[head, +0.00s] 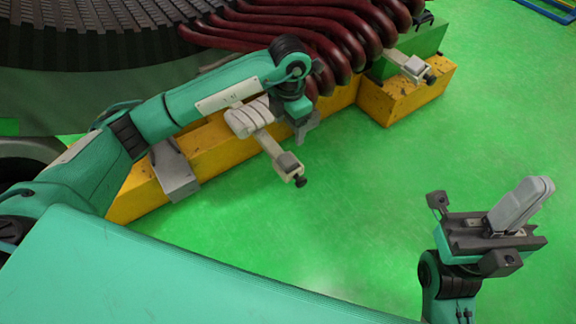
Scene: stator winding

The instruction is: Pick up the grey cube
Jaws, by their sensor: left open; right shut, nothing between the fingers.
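I cannot tell which, if either, is the grey cube. My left gripper (246,118) is above the yellow beam, just behind the nearer clamp bar. It is open, with pale fingers pointing left, and the gap between them is hard to see. My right gripper (522,204) is at the lower right over the green floor. Its pale fingers are shut together and empty, far from both blocks.
A yellow beam (215,150) runs along the stator, with a grey bracket (174,172) on it. Dark red coils (335,30) curve above at the back, beside the ridged stator core (100,35). The green floor (370,210) between my grippers is clear.

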